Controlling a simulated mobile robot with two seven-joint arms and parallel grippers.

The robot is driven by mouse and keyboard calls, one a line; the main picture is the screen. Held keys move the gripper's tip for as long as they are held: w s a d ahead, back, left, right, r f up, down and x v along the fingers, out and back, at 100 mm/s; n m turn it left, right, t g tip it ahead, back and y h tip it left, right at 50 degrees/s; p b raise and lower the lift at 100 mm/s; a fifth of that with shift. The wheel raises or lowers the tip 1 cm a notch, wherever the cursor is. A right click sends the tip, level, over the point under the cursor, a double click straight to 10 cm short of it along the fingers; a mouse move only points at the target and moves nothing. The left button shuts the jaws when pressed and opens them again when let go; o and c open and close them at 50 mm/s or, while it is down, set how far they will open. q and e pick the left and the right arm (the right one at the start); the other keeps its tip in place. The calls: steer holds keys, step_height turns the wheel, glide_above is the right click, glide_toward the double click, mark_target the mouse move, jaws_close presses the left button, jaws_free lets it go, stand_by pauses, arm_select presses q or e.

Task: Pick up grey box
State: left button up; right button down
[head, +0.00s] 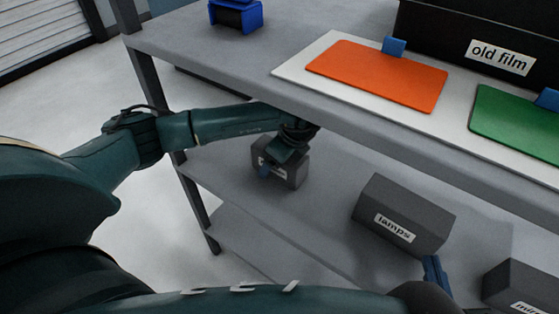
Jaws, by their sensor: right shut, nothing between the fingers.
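Three grey boxes with white labels are on the lower shelf. The left grey box (294,172) has its label partly covered by my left gripper (266,171), which is right in front of it. I cannot tell whether the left fingers touch that box or how far apart they are. The middle grey box (408,208), labelled "lamps", sits tilted in the picture to the right. The third grey box (525,280) is cut off at the bottom right corner. My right gripper (435,275) shows blue fingers just below the lamps box; it is shut and empty.
The workbench top (200,40) overhangs the lower shelf (330,215). On top are a white board (298,68), an orange sheet (375,75), a green sheet (515,120), a black "old film" box (440,30) and a blue holder (236,14). A bench leg (190,195) stands beside my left arm.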

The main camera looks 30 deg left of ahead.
arm_select(q)
steer(key=shift+c, duration=0.3)
steer(key=c, duration=1.2)
steer(key=shift+r, duration=0.1)
